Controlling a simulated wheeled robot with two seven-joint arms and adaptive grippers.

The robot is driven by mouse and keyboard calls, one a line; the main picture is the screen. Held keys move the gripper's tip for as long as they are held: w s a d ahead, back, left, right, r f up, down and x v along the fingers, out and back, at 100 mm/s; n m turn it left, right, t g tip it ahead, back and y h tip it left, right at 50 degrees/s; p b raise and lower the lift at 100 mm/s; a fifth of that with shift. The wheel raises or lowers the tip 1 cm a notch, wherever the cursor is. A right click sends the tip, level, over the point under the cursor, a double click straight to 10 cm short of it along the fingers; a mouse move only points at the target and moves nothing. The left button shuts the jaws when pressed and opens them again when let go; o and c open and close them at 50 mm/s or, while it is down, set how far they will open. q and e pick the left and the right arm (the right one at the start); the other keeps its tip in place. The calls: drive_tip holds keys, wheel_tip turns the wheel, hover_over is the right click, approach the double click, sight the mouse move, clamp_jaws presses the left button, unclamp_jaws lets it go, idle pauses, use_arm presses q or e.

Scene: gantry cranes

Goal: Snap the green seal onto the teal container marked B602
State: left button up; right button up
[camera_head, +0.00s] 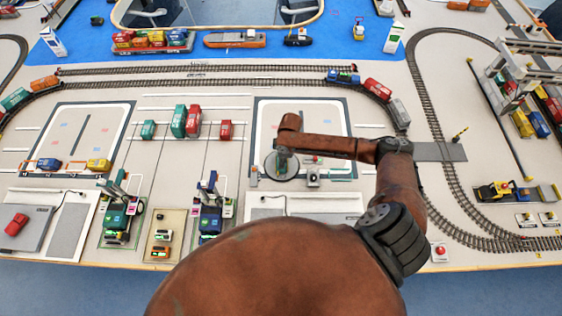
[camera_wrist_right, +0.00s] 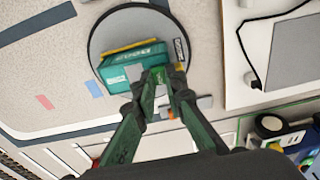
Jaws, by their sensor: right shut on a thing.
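The teal container (camera_wrist_right: 132,65) lies on a round grey turntable (camera_wrist_right: 103,32) with a dark rim in the right wrist view. My right gripper (camera_wrist_right: 165,78) is shut at the container's near side. A small green piece, apparently the seal (camera_wrist_right: 160,90), sits between its fingers, mostly hidden by them. I cannot tell whether it touches the container. In the head view my right gripper (camera_head: 282,160) is over the turntable (camera_head: 292,174) and hides most of the container there. My left gripper is out of view.
A small grey device with a red top (camera_head: 314,176) stands right of the turntable. Red and green containers (camera_head: 186,121) stand in marked lanes to the left. Green-based machines (camera_head: 117,212) stand at the near left. Rail track (camera_head: 440,150) curves on the right.

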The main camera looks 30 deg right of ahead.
drive_tip(key=shift+f, duration=0.25)
idle(0.8)
drive_tip(key=o, duration=0.8)
drive_tip(key=shift+o, duration=0.7)
drive_tip(key=o, duration=0.4)
drive_tip(key=shift+r, duration=0.15)
drive_tip(key=shift+r+p, duration=3.35)
drive_tip(key=shift+p, duration=0.5)
